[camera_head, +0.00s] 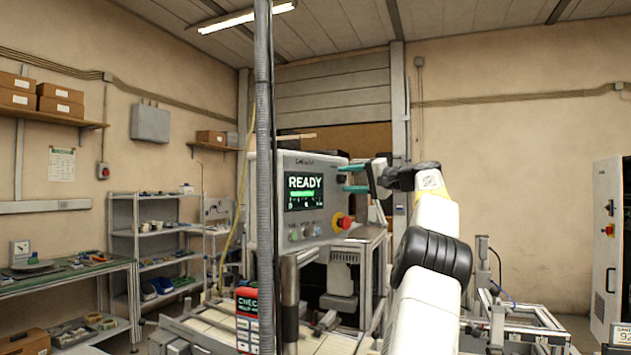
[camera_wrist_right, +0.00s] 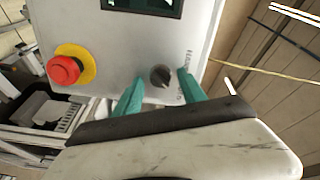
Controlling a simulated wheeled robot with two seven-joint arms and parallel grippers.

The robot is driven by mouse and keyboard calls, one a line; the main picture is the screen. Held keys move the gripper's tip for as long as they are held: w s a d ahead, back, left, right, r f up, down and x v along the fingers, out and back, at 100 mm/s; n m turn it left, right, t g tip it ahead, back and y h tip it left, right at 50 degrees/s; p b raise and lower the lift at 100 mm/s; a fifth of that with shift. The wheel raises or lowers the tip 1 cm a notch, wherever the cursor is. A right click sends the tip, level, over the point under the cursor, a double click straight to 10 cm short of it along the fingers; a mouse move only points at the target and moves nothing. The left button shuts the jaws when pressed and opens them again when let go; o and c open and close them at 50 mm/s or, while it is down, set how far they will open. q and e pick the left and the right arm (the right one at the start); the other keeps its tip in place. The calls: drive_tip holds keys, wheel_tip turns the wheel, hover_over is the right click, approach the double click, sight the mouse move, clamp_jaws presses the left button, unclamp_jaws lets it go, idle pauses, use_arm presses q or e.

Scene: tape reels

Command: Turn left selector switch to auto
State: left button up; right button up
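The grey control box (camera_head: 330,180) with a screen reading READY stands right of the head view's centre. In the right wrist view its panel (camera_wrist_right: 120,35) shows a dark round selector switch (camera_wrist_right: 160,75) with lettering beside it that looks like HAND. I cannot pick this switch out clearly in the head view. My right gripper (camera_head: 354,178) has its teal fingers apart, at the box's right side. In the right wrist view the gripper (camera_wrist_right: 160,92) is open, one finger on each side of the switch; contact cannot be told. My left gripper is not in view.
A red emergency stop button (camera_head: 343,221) on a yellow ring sits on the panel; the right wrist view also shows it (camera_wrist_right: 64,70), left of the switch. A grey ribbed pole (camera_head: 265,150) stands in front of the box's left side. Shelves (camera_head: 150,235) stand at the left.

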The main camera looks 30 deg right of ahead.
drive_tip(key=v, duration=0.7)
drive_tip(key=shift+s+d, duration=0.15)
drive_tip(key=shift+s, duration=0.2)
idle(0.4)
